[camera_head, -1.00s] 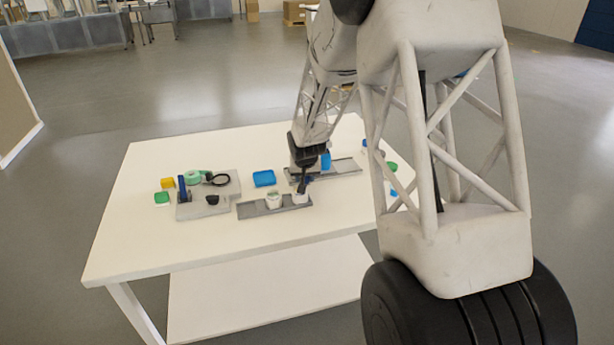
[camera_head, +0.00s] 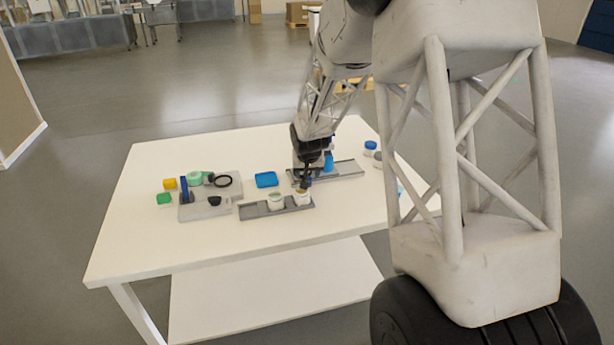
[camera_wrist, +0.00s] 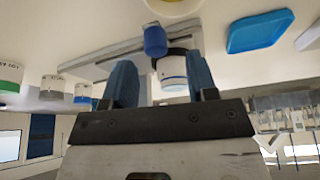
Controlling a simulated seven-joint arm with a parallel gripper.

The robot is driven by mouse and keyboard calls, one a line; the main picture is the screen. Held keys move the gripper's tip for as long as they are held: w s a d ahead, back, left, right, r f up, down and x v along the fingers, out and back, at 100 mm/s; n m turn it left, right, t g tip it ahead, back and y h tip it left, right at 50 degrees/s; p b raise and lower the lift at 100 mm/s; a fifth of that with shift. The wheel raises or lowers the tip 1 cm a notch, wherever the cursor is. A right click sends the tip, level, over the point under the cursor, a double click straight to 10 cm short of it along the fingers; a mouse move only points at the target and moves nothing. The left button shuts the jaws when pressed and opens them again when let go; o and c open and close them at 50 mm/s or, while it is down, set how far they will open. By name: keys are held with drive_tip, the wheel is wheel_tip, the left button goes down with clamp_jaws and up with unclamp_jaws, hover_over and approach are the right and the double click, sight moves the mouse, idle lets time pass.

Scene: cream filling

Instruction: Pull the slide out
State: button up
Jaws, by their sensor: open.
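My gripper (camera_head: 306,184) is open over the middle of the white table, just behind the right one of two white cups. In the wrist view my blue fingers (camera_wrist: 160,65) are apart. Beyond and between them show a white jar (camera_wrist: 172,72) with a dark collar and a blue cylinder (camera_wrist: 154,40). I cannot tell whether the fingers touch either. A long grey rail-like base (camera_head: 338,170), also in the wrist view (camera_wrist: 92,62), lies behind my gripper; its left part is partly hidden. Which part is the slide is unclear.
A grey front tray (camera_head: 256,210) holds a left cup (camera_head: 276,202) and a right cup (camera_head: 302,198). A blue flat lid or tray (camera_head: 266,180) lies behind it. Small jars stand right. The table's front is clear.

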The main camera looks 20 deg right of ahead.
drive_tip(key=shift+v, duration=2.05)
drive_tip(key=s+a+r, duration=0.1)
drive_tip(key=s+r, duration=0.4)
drive_tip(key=s, duration=0.3)
drive_tip(key=s+a+r+n, duration=0.1)
drive_tip(key=s+r, duration=0.3)
drive_tip(key=s, duration=0.4)
drive_tip(key=s+a+r, duration=0.2)
drive_tip(key=s+r, duration=0.3)
drive_tip(key=s, duration=0.3)
drive_tip(key=s+a+r+n+g, duration=0.1)
drive_tip(key=s+a, duration=0.1)
drive_tip(key=s, duration=2.1)
drive_tip(key=shift+s+g+y, duration=0.2)
drive_tip(key=shift+g+y, duration=0.1)
drive_tip(key=shift+g, duration=0.1)
